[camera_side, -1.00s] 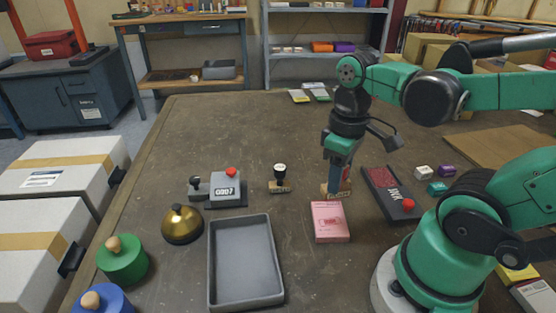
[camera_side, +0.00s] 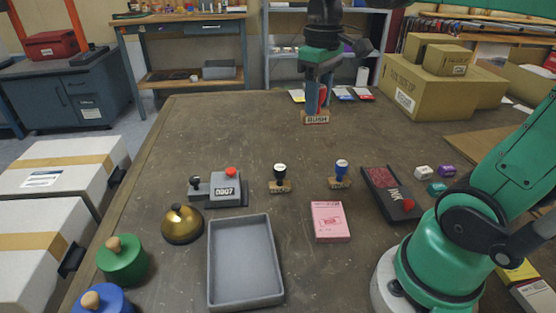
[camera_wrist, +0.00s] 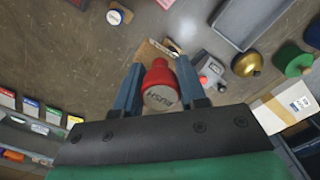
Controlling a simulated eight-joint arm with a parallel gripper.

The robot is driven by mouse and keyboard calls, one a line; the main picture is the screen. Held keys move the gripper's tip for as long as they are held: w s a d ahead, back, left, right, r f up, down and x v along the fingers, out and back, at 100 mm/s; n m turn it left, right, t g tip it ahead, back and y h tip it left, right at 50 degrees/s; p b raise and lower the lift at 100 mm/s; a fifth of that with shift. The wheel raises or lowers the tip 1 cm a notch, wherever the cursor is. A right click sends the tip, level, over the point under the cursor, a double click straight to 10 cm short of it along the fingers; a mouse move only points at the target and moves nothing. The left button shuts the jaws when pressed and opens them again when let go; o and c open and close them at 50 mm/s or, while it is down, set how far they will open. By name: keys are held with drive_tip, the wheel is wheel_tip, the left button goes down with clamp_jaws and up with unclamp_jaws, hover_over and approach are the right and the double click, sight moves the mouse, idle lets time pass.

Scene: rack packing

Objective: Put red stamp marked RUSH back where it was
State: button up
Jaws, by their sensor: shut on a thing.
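The red stamp marked RUSH (camera_side: 316,117) has a wooden base with a label facing the side camera. My gripper (camera_side: 319,98) is shut on its red handle, near the back of the table. The stamp is upright; whether its base touches the table or hangs above it is hard to tell. In the wrist view the red handle (camera_wrist: 160,85), with RUSH on its top, sits between the two fingers. A black-handled stamp (camera_side: 280,177) and a blue-handled stamp (camera_side: 341,174) stand in a row nearer the side camera, with a gap between them.
Nearer the side camera are a grey numbering device (camera_side: 226,188), brass bell (camera_side: 182,224), grey tray (camera_side: 278,292), pink box (camera_side: 331,222) and ink pad (camera_side: 389,192). Coloured packets (camera_side: 344,94) lie along the back edge. Cardboard boxes (camera_side: 437,84) stand back right. Mid-table is mostly clear.

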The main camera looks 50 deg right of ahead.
drive_tip(key=shift+w+d+r, duration=0.35)
drive_tip(key=shift+w+r, duration=0.15)
drive_tip(key=shift+r, duration=0.15)
wheel_tip(320, 180, down, 19)
drive_tip(key=shift+w+d+f, duration=0.1)
drive_tip(key=shift+w+f, duration=0.05)
drive_tip(key=shift+f, duration=0.05)
drive_tip(key=shift+f, duration=0.15)
drive_tip(key=o, duration=1)
